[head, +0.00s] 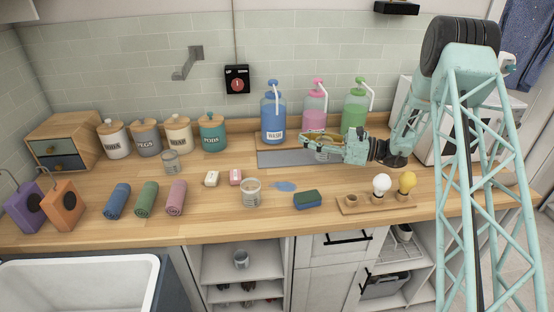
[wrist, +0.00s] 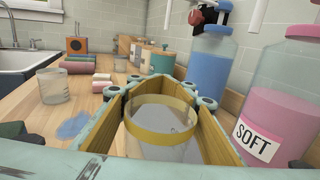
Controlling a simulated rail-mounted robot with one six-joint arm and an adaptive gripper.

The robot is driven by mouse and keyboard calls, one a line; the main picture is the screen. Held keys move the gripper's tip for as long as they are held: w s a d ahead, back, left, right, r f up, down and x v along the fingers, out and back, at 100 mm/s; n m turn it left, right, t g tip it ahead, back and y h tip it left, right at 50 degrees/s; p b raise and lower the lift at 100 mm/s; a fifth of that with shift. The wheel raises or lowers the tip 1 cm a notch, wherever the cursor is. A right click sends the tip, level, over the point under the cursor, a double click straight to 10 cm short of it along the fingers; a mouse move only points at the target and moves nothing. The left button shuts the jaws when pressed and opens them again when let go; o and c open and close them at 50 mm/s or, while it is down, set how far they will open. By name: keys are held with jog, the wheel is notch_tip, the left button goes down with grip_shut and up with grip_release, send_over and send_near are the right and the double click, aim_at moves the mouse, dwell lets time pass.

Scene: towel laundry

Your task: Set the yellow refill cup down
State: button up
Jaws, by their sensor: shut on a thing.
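The yellow refill cup is a clear cup with a yellow band around its rim (wrist: 160,136). In the wrist view it sits between the two wood-coloured finger pads, which close on it from both sides. My gripper (head: 318,144) is shut on the cup at the grey mat (head: 285,158), in front of the pink bottle (head: 314,118). In the head view the gripper partly hides the cup. I cannot tell whether the cup's base touches the surface.
The blue WASH bottle (head: 273,120) and green bottle (head: 354,112) flank the pink one. A clear cup (head: 251,192), a blue puddle (head: 284,186), a sponge (head: 307,200) and a bulb holder (head: 376,204) lie in front. Canisters stand at the left.

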jog(key=b+x, duration=0.2)
jog(key=x, duration=1.4)
jog(key=shift+a, duration=0.35)
jog(key=shift+w+a, duration=0.1)
jog(key=shift+w, duration=0.05)
jog(key=shift+w+a+f+b, duration=0.1)
jog(key=shift+a+f+b, duration=0.2)
jog(key=shift+f, duration=0.3)
jog(key=shift+w+a+f+b, duration=0.1)
jog(key=shift+a+f+b, duration=0.1)
jog(key=shift+f+b, duration=0.3)
jog(key=shift+f, duration=0.7)
jog(key=shift+f, duration=0.1)
jog(key=o, duration=1.1)
